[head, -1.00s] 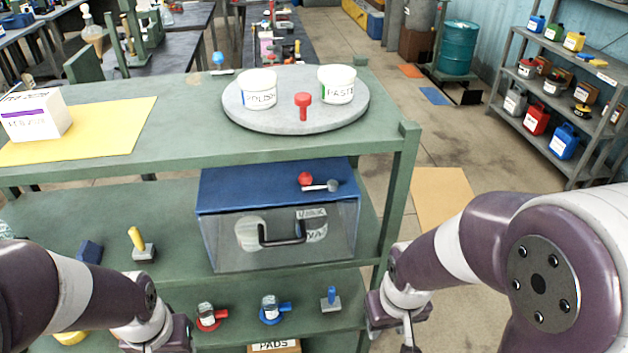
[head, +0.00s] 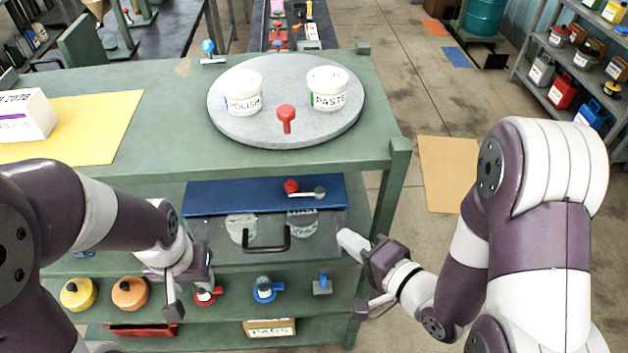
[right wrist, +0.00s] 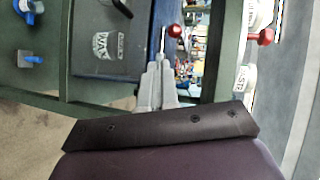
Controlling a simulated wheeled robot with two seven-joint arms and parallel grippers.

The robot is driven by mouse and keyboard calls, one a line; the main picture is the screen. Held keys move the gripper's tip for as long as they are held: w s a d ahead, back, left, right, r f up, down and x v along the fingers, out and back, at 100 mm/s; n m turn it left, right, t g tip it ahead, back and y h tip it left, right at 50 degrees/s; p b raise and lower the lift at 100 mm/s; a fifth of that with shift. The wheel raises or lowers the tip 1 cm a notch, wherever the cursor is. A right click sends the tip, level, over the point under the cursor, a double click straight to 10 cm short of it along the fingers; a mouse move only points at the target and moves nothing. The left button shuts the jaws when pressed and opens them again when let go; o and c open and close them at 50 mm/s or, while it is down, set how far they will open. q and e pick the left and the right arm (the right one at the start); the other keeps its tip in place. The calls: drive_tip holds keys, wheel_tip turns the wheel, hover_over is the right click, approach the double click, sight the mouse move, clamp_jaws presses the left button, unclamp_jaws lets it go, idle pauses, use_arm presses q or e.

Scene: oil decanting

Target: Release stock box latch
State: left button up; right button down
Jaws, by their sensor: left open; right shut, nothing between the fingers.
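The stock box, with a blue lid (head: 235,194) and a see-through front (head: 205,232) with a dark handle (head: 268,248), sits on the middle shelf. On its lid are a red knob (head: 291,186) and a grey lever (head: 306,194) with a dark ball end. My right gripper (head: 345,240) is shut and empty beside the box's right front edge. In the right wrist view its fingers (right wrist: 160,70) point toward the red knob (right wrist: 174,30), apart from it. My left gripper (head: 205,258) is open at the box's left front; its fingertips are barely visible.
The green top shelf (head: 170,150) overhangs the box, carrying a round grey turntable (head: 235,132) with two tubs and a red-knobbed piece. Lower shelves hold an orange pot (head: 130,294), valves and a PADS box (head: 269,327).

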sight(295, 191)
drive_tip(key=shift+w+a+r+m+t+y, duration=0.1)
drive_tip(key=shift+r+m+t+y, duration=0.25)
drive_tip(key=shift+r+m, duration=0.45)
drive_tip(key=p+x, duration=0.3)
drive_tip(key=x, duration=1)
drive_tip(key=shift+w+r, duration=0.15)
drive_tip(key=shift+w, duration=0.1)
drive_tip(key=shift+w+a, duration=0.25)
drive_tip(key=shift+w, duration=0.05)
